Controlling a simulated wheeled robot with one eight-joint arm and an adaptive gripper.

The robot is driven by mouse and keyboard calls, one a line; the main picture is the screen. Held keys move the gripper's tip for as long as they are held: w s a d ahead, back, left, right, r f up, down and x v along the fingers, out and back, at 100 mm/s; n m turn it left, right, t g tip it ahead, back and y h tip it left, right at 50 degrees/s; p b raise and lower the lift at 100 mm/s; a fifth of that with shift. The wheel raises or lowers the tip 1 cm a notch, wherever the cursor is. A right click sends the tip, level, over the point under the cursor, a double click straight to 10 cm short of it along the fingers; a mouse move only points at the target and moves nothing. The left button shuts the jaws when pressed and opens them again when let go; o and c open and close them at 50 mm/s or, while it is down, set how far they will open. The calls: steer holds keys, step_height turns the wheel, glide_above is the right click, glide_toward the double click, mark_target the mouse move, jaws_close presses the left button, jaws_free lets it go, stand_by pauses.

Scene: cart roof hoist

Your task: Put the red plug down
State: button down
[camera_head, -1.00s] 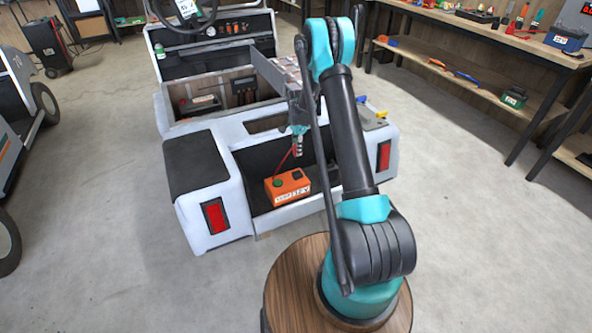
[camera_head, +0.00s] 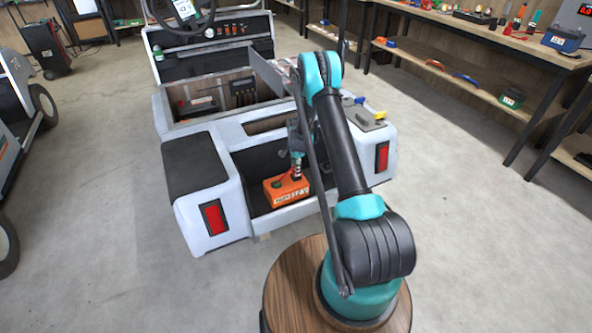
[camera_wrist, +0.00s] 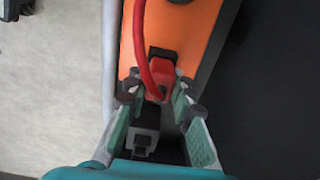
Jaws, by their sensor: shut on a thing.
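My gripper (camera_wrist: 158,97) is shut on the red plug (camera_wrist: 161,76), with a fingertip on each side of it. A red cable loops up from the plug in the wrist view. The plug is right over the orange battery box (camera_wrist: 195,32), close to a black fitting (camera_wrist: 162,54) on its top. I cannot tell whether the plug touches the box. In the head view my gripper (camera_head: 297,168) is low over the orange box (camera_head: 284,191), which lies in the cart's open rear bay; the plug is too small to make out clearly there.
The white cart (camera_head: 218,215) has bay walls on both sides of the box. A yellow and blue item (camera_head: 370,112) lies on its right rear top. A workbench (camera_head: 500,35) with tools stands at the right. The floor around the cart is mostly clear.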

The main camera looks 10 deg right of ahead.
steer(key=shift+f, duration=0.1)
steer(key=c, duration=1.3)
jaws_free()
step_height(320, 180, up, 12)
steer(key=s+d+r+n+t, duration=0.25)
steer(key=s+r+n, duration=0.35)
steer(key=s+r, duration=1.1)
steer(key=s+r+n+t, duration=0.1)
steer(key=s+n, duration=0.3)
steer(key=s, duration=0.8)
steer(key=s+d+r+n, duration=0.1)
steer(key=s+n, duration=0.3)
steer(key=s, duration=0.8)
steer(key=shift+s+d+r+t, duration=0.25)
steer(key=shift+s+r+t, duration=0.1)
